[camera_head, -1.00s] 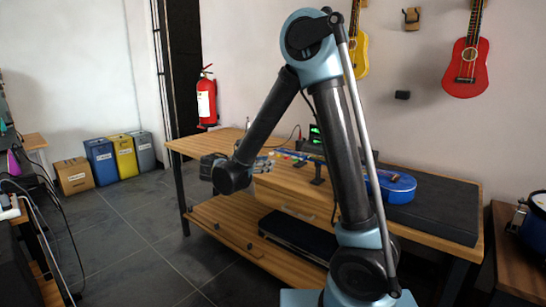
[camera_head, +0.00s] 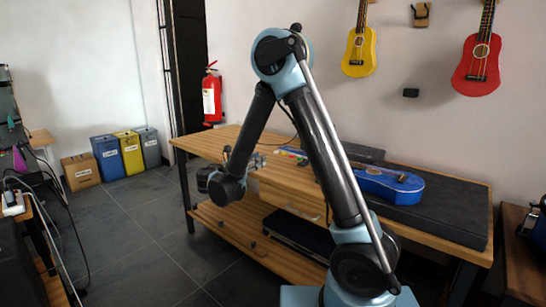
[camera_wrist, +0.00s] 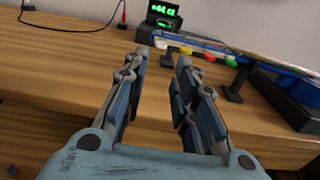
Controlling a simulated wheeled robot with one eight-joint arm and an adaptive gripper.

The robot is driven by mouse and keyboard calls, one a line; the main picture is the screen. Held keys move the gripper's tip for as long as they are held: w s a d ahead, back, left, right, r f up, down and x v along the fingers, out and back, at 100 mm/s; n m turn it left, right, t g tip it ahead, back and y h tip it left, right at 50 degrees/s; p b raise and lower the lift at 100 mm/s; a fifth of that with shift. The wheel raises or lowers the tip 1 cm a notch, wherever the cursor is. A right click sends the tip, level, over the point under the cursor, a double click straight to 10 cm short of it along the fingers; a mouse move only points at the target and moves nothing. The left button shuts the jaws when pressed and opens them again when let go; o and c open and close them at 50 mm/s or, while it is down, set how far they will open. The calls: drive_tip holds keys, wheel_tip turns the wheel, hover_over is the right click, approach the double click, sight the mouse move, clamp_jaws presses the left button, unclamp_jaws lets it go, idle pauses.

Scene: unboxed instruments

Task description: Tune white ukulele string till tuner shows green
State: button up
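A blue ukulele (camera_head: 388,186) lies on the workbench, its body on a dark pad and its neck pointing left. In the wrist view its headstock shows small coloured tuning pegs: a white one (camera_wrist: 160,42), a yellow one (camera_wrist: 186,50), a red one (camera_wrist: 208,57) and a green one (camera_wrist: 230,61). The tuner (camera_wrist: 163,14), with lit green displays, stands behind the headstock. My gripper (camera_wrist: 163,56) is open and empty. Its fingers point toward the headstock, with the white peg showing between the fingertips, apparently beyond them. In the head view my gripper (camera_head: 252,160) is left of the headstock.
A dark stand (camera_wrist: 235,85) supports the neck. A cable with a red plug (camera_wrist: 122,20) lies on the wooden bench top (camera_wrist: 60,65) at left. The bench is clear in front of the headstock. Yellow (camera_head: 359,52) and red (camera_head: 477,67) ukuleles hang on the wall.

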sight(276, 152)
drive_tip(key=x, duration=1)
drive_tip(key=shift+w+d, duration=0.2)
clamp_jaws()
